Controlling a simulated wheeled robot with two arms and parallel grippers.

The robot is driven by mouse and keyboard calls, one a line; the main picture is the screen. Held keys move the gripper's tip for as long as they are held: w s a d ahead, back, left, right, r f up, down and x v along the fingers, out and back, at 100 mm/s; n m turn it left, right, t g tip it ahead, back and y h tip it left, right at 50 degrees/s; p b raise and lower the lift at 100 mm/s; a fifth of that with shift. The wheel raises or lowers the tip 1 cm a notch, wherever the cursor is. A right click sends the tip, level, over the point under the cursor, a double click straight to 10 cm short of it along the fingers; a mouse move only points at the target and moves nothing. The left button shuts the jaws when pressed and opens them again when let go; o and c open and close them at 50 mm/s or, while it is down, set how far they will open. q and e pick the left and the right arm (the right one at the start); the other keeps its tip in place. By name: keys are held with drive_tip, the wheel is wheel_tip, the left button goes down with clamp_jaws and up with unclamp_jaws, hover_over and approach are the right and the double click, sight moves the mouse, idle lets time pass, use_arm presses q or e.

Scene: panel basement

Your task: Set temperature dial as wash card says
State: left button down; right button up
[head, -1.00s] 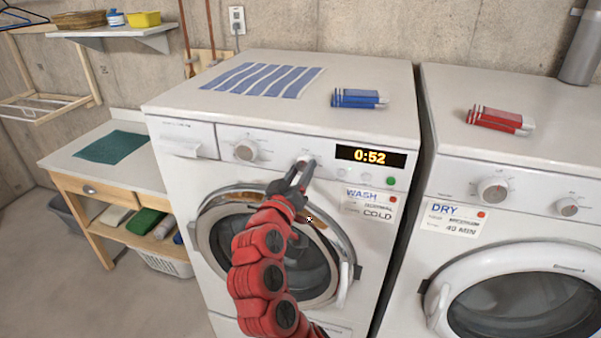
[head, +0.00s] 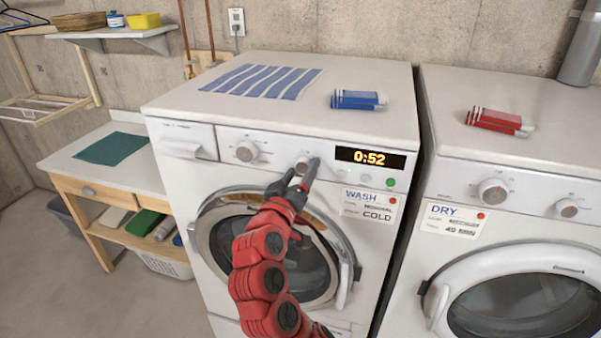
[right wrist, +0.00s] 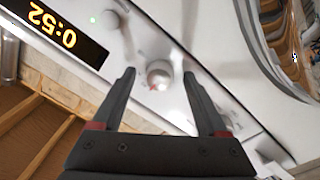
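The washer (head: 190,195) has a large dial (head: 246,151) and a smaller dial (head: 303,164) left of the display, which reads 0:52. The wash card (head: 369,204) under the display shows WASH, NORMAL and COLD. My right gripper (head: 300,178) is in front of the smaller dial with its fingers apart and empty. In the right wrist view the smaller dial (right wrist: 158,75) shows between and beyond the open fingertips (right wrist: 158,72), with clear gaps on both sides and a small reddish mark on it. Its labels are too small to read. My left gripper is not in view.
A dryer (head: 455,180) with its own dials and DRY card (head: 453,219) stands to the right. A green button (head: 390,182) is under the display. The round washer door and its handle are below my right gripper. A striped cloth (head: 262,81) lies on the washer top.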

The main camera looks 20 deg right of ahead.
drive_tip(key=shift+s+a+f, duration=0.1)
drive_tip(key=shift+s+a, duration=0.15)
drive_tip(key=r+b+v, duration=0.1)
drive_tip(key=b+v, duration=0.4)
drive_tip(key=v, duration=1.1)
drive_tip(key=shift+s+a+f, duration=0.2)
drive_tip(key=shift+s+f, duration=0.1)
drive_tip(key=shift+f, duration=0.15)
